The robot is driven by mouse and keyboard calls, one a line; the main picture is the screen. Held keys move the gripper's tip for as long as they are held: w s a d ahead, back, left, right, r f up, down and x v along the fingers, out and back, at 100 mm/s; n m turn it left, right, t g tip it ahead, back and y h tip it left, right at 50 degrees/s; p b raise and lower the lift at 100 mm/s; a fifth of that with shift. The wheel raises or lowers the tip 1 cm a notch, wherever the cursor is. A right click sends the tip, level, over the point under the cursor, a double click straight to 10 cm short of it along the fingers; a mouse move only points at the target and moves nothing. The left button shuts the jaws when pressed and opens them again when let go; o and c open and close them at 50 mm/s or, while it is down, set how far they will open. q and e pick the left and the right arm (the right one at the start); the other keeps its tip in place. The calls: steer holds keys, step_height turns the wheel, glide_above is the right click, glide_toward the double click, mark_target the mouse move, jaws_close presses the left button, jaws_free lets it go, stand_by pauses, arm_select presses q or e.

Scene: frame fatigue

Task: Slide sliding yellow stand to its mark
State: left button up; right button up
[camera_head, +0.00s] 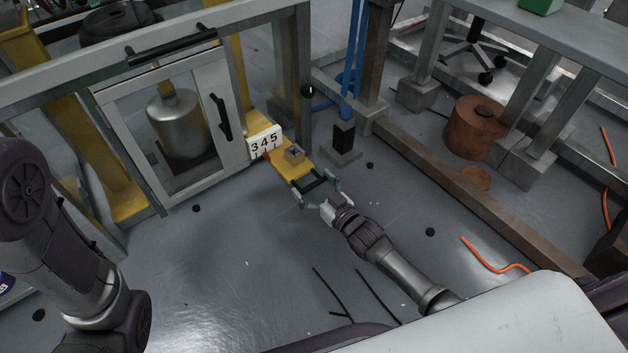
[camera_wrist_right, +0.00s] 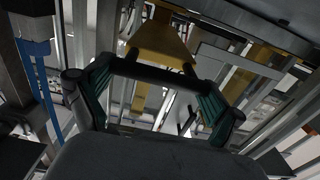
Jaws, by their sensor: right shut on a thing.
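The sliding yellow stand (camera_head: 289,169) reaches out from the frame beside the glazed door. It carries a small grey block and ends in a black handle (camera_head: 309,188). My right gripper (camera_head: 316,190) is shut on this handle, with one finger at each side. In the right wrist view, the yellow stand (camera_wrist_right: 160,42) lies beyond the handle (camera_wrist_right: 150,73), between the teal pads of the gripper (camera_wrist_right: 153,95). A white plate with 3, 4, 5 (camera_head: 264,141) stands beside the stand. A red pointer (camera_head: 267,156) shows near its lower edge, but its exact mark is unclear. My left gripper is out of view.
The grey-framed glazed door (camera_head: 215,85) with a metal cylinder (camera_head: 174,122) behind it is at left. A black post on a grey base (camera_head: 343,146) stands right of the stand. A brown beam (camera_head: 480,205) crosses the right side. Open grey floor (camera_head: 230,250) lies in front.

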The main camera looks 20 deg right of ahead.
steer(key=shift+d, duration=0.2)
steer(key=o, duration=1.3)
steer(key=shift+w+d, duration=0.1)
steer(key=shift+s+d+f, duration=0.1)
steer(key=shift+s+d, duration=0.05)
steer(key=shift+s, duration=0.2)
steer(key=v, duration=1.1)
steer(key=shift+s, duration=0.15)
